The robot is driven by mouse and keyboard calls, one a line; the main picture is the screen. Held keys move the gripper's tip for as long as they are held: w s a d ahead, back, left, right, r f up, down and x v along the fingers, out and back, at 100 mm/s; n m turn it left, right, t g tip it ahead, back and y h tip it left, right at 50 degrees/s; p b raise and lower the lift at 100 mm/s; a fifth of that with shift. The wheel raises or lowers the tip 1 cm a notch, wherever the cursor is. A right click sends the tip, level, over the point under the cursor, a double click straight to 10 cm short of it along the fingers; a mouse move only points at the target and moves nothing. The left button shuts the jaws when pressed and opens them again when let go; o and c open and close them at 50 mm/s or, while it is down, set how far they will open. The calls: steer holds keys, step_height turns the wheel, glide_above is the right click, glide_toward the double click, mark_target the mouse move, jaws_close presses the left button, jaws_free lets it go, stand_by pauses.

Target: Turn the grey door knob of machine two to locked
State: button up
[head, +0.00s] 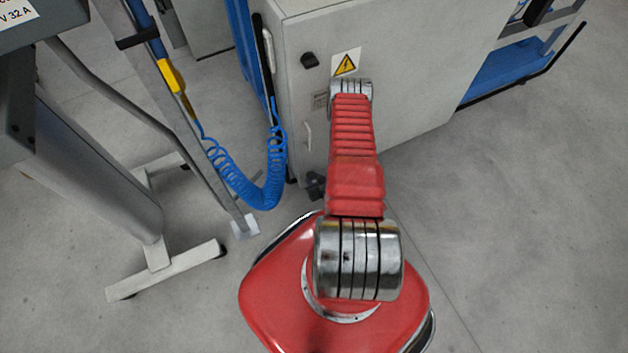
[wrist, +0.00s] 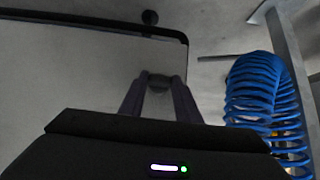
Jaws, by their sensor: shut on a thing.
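My gripper (wrist: 159,78) shows in the wrist view, its two dark fingers reaching up to a pale machine panel (wrist: 75,75). The fingers are shut on a small dark grey knob (wrist: 159,84) that shows between their tips. Which way the knob is turned cannot be told. In the head view my red arm reaches toward the pale machine (head: 415,75), and the arm hides the gripper and the held knob. No machine number can be read.
A black knob-like part (head: 310,60) and a yellow warning sign (head: 346,64) sit on the machine's front. A coiled blue hose (head: 245,190) hangs left of my arm, beside a grey stand (head: 165,255). The same hose is close on the right in the wrist view (wrist: 262,105). Floor at right is clear.

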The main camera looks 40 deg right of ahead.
steer(key=o, duration=1)
steer(key=shift+o, duration=0.2)
steer(key=shift+s+r, duration=0.1)
steer(key=v, duration=1.3)
steer(key=shift+s, duration=0.15)
steer(key=shift+a+r, duration=0.1)
